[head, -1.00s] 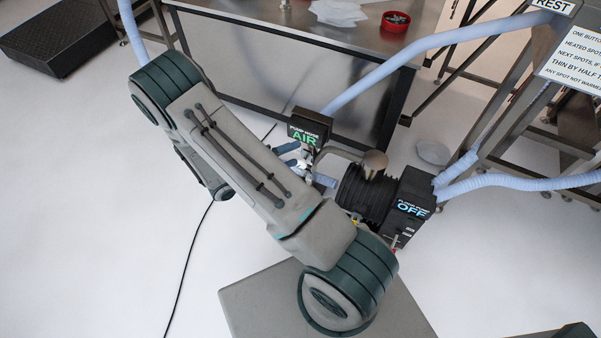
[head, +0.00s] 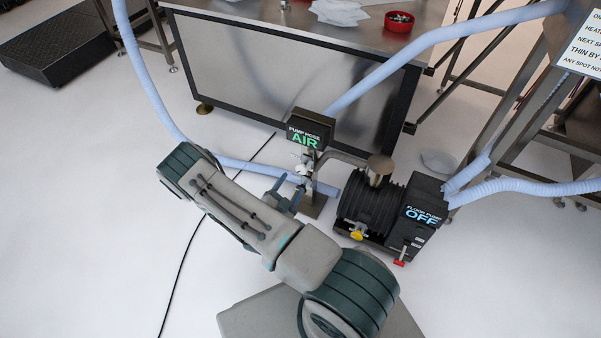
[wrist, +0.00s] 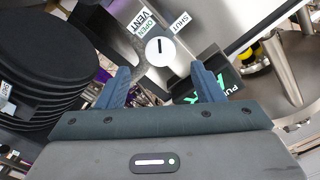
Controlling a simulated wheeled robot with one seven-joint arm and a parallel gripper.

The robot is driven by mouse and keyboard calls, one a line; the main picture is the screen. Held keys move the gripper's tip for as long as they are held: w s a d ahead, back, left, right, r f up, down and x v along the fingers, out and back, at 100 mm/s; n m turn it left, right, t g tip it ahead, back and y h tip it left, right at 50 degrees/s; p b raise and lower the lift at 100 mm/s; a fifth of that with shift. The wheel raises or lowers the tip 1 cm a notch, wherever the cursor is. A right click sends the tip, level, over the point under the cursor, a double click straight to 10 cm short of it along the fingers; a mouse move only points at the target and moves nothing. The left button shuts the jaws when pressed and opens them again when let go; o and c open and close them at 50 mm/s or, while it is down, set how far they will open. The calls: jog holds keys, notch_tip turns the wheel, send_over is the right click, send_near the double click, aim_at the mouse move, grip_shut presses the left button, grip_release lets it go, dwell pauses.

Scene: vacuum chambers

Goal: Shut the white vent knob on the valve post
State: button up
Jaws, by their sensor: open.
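The white vent knob (wrist: 160,51) is a round dial with a dark line that stands nearly upright in the wrist view. The OPEN label (wrist: 146,29) is at its upper left and the SHUT label (wrist: 180,21) at its upper right. I cannot tell which the line marks. In the head view the valve post (head: 316,185) stands below a box reading PUMP HOSE AIR (head: 310,128). My gripper (wrist: 160,72) is open and empty, its blue fingers on either side below the knob and apart from it. My gripper (head: 285,189) is beside the post in the head view.
The black floor pump (head: 372,202), its display reading OFF, stands close right of the post. A metal bench (head: 290,70) is behind. Pale blue hoses (head: 430,45) cross the area. Open floor (head: 100,210) lies to the left.

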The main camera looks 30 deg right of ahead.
aim_at(300, 171)
jog(key=b+x, duration=0.2)
jog(key=x, duration=0.6)
jog(key=shift+w, duration=0.1)
jog(key=shift+c, duration=0.3)
jog(key=c, duration=0.9)
